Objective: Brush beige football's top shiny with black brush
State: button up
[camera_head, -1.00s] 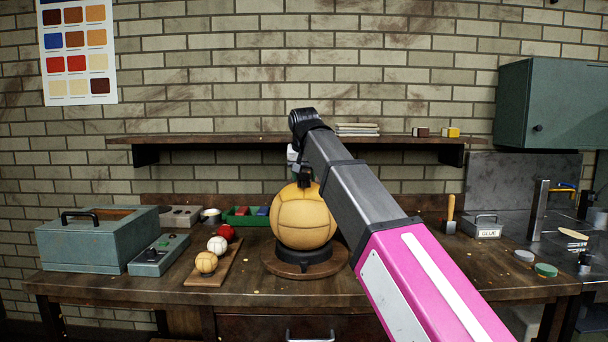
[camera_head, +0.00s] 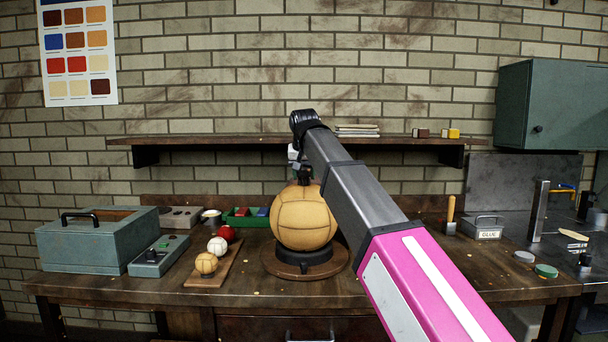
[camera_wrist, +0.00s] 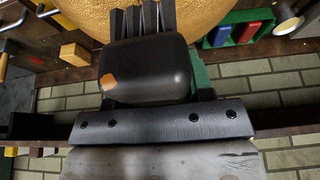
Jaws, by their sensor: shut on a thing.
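The beige football (camera_head: 303,220) sits on a black ring stand on a round wooden base (camera_head: 330,268) at the middle of the bench. Its grainy tan surface fills the top of the wrist view (camera_wrist: 225,12). My gripper (camera_head: 303,164) is above the ball's top, shut on the black brush (camera_head: 304,177). In the wrist view, the brush (camera_wrist: 145,72) is a dark rounded block with a worn orange spot, and dark tufts point toward the ball. The tufts overlap the ball's surface; firm contact is hard to tell. My arm hides part of the ball's right side.
Small balls stand on a wooden strip (camera_head: 222,262) at left, beside a grey-green box (camera_head: 98,240) and a control box (camera_head: 158,256). A green tray (camera_head: 240,219) is behind. A shelf (camera_head: 230,140) runs behind my gripper.

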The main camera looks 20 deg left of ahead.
aim_at(304, 168)
jog(key=shift+s+d, duration=0.25)
jog(key=shift+s, duration=0.45)
jog(key=shift+s+d, duration=0.2)
jog(key=shift+s, duration=0.55)
jog(key=shift+s+d, duration=0.25)
jog(key=shift+s, duration=0.45)
jog(key=shift+w+a+f, duration=0.1)
jog(key=shift+w+a, duration=0.1)
jog(key=shift+w, duration=0.45)
jog(key=shift+w+a, duration=0.2)
jog(key=shift+w, duration=0.4)
jog(key=shift+r, duration=3.5)
